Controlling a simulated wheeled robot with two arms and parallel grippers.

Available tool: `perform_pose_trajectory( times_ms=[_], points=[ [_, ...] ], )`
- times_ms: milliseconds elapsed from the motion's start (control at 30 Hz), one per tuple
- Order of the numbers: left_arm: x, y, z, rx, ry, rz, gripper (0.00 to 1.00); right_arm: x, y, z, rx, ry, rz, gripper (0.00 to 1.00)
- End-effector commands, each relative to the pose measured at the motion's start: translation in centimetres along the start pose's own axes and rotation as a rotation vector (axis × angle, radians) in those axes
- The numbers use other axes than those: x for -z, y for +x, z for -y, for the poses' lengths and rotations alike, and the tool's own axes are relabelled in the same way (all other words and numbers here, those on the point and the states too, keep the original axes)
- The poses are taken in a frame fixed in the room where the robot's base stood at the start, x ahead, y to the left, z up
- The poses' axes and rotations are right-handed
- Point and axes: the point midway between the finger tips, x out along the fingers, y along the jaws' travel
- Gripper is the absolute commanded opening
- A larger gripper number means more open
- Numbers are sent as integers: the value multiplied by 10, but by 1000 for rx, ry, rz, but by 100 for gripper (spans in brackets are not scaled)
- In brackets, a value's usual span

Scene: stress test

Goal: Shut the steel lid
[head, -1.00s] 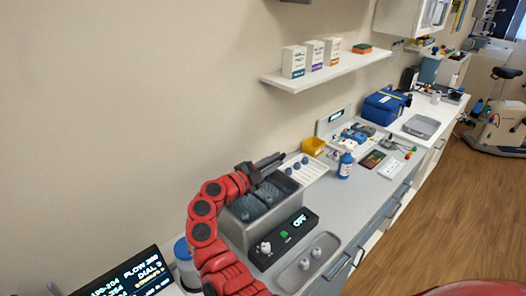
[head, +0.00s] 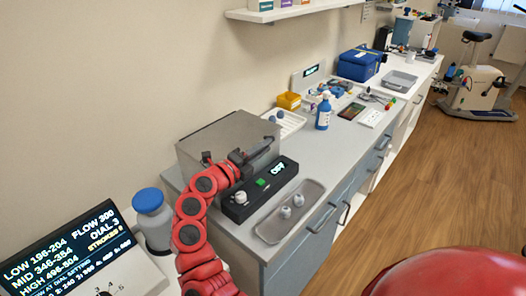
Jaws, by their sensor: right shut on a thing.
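The steel lid (head: 232,132) is a flat grey plate lying over the top of the steel bath (head: 186,166). It hides the inside of the bath. Whether a small gap is left along its front edge, I cannot tell. My right gripper (head: 246,155), on the red arm, is at the front right edge of the lid. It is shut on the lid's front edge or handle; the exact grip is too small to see. My left gripper is not in view.
A black control box (head: 262,190) reading OFF stands right in front of the bath. A grey tray (head: 290,211) with small knobs lies beside it. A blue-capped jar (head: 152,215) and a display panel (head: 70,250) are at left. A blue bottle (head: 323,115) stands behind on the counter.

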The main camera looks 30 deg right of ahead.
Motion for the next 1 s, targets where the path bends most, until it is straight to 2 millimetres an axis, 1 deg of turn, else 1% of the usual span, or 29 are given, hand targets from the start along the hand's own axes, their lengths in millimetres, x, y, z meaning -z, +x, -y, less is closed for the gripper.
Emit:
perform_pose_trajectory(
  times_ms=[33,133,567,600,667,700,1000],
  points=[
    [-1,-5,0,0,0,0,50,-1,-1,-5,-2,9,8,0],
    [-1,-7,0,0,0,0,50,-1,-1,-6,-2,22,8,0],
    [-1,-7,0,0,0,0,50,-2,-1,-6,-2,27,10,0],
    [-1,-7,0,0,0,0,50,-2,-1,-6,-2,27,10,27],
    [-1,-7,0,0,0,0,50,-1,-1,-6,-2,27,9,38],
    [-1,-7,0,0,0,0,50,-1,-1,-6,-2,27,8,45],
    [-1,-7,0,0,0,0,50,0,-1,-6,0,26,5,45]
  ],
)
